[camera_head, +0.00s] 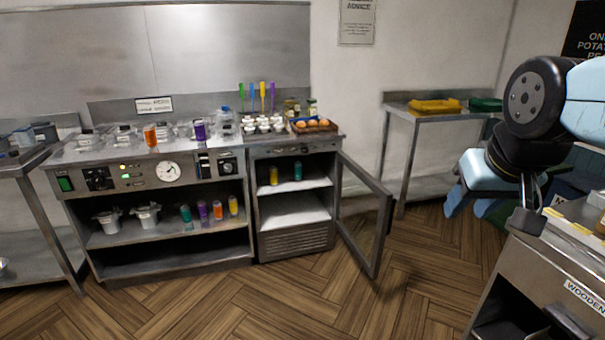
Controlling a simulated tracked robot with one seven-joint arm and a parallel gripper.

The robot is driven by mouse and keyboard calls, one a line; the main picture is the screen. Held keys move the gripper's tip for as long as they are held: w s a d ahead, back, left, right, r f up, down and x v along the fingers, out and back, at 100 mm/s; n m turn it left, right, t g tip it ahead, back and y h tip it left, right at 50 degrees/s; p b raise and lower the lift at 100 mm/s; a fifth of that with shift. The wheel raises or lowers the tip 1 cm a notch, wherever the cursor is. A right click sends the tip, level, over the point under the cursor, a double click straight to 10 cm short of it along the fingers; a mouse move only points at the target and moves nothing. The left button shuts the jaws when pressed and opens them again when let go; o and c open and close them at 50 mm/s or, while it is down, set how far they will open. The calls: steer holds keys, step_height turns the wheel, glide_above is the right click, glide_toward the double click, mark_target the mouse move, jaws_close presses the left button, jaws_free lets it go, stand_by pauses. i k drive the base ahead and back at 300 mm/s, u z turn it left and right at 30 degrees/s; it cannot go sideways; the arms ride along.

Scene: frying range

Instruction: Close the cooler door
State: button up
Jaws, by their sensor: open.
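The cooler (297,241) is the steel cabinet right of the control-panel range, against the back wall. Its door (381,228), a dark metal frame around a clear pane, is hinged on the cooler's right side. It stands wide open, swung out towards me and to the right. Inside, a yellow and a teal container stand on the upper shelf. My gripper (467,207), light blue below a black wrist joint, is in the air at the right of the picture. It is open and looks empty, well right of the door and apart from it.
The range (125,180) stands left of the cooler. A steel table (437,113) with yellow and green trays stands behind the door to the right. A counter (540,262) fills the lower right, below my gripper. The wooden floor before the cooler is clear.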

mark_target(387, 205)
steer(key=z, duration=0.15)
steer(key=i, duration=1.65)
steer(key=u, duration=0.7)
steer(key=k, duration=0.85)
steer(key=u, duration=0.15)
steer(key=i, duration=0.85)
steer(key=z, duration=0.05)
